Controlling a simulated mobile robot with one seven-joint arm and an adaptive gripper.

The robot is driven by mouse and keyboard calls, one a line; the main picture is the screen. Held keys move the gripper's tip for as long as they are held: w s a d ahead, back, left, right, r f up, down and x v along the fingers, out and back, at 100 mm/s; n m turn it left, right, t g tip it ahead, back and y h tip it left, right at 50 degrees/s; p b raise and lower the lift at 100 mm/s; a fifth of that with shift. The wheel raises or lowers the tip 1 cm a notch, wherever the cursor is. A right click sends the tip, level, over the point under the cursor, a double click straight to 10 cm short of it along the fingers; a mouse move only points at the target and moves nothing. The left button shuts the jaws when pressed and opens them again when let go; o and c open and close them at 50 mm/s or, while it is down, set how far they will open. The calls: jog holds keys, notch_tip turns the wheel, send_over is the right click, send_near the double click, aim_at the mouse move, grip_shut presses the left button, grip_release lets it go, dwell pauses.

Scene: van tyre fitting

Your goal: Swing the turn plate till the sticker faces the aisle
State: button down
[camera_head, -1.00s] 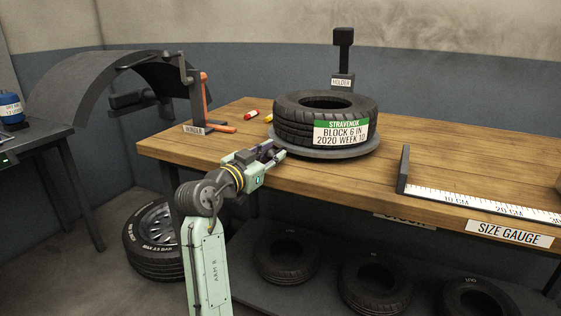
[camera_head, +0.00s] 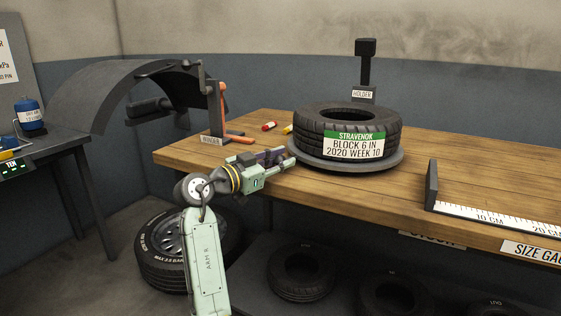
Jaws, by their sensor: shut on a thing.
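A black tyre (camera_head: 325,122) lies flat on the round grey turn plate (camera_head: 350,166) on the wooden bench. Its green and white sticker (camera_head: 355,145), reading "STRAVENOK BLOCK 6 IN 2020 WEEK 10", is on the tyre's near side, facing the camera and slightly right of the tyre's middle. My gripper (camera_head: 284,160) is at the left rim of the turn plate, its fingers pointing right. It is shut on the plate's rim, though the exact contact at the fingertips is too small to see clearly.
The orange-handled winder (camera_head: 226,115) stands left on the bench (camera_head: 480,185). A black holder post (camera_head: 366,70) rises behind the tyre. The size gauge (camera_head: 500,217) lies right. Several tyres sit below.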

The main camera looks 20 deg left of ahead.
jog(key=c, duration=1.3)
grip_release()
jog(key=shift+s, duration=0.1)
jog(key=v, duration=1.1)
jog(key=shift+s+a, duration=0.15)
jog(key=shift+s, duration=0.2)
jog(key=shift+f, duration=0.1)
jog(key=shift+c, duration=0.2)
